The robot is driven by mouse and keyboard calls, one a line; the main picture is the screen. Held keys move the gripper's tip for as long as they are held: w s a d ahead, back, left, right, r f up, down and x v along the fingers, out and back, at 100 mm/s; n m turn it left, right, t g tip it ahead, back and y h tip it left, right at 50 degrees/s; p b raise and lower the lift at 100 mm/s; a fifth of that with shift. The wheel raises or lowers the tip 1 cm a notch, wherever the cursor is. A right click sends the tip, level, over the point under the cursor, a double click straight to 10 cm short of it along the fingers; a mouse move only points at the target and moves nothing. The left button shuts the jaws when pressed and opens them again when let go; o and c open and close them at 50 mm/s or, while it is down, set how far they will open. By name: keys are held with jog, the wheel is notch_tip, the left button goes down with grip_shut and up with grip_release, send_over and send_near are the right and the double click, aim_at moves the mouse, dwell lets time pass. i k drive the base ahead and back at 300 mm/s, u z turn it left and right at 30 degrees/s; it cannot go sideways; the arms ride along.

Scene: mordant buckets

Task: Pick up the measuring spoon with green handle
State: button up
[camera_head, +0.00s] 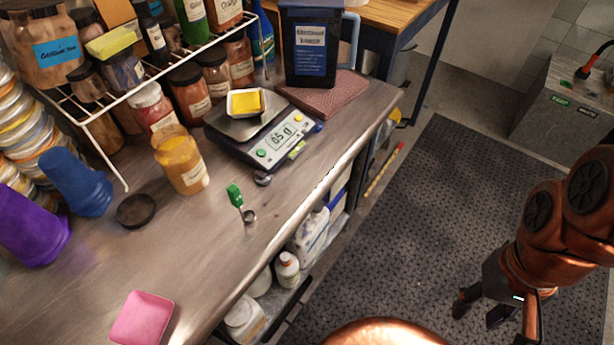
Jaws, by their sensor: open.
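The measuring spoon with a green handle (236,197) lies on the metal worktop. Its green handle points to the back and its small metal bowl is toward the worktop's front edge. Nothing covers it. My gripper (481,311) is at the lower right, over the dark floor mat and well away from the worktop. Its dark fingers are apart and hold nothing.
A scale (262,145) bearing a dish with a yellow block stands behind the spoon. An open yellow jar (181,165), a black lid (136,211) and a pink dish (142,318) are nearby. A wire shelf (112,104) stands over jars. The worktop around the spoon is mostly clear.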

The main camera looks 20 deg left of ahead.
aim_at(248, 217)
jog(key=z, duration=0.35)
jog(key=k, duration=1.8)
jog(key=u, duration=1.8)
jog(key=i, duration=0.55)
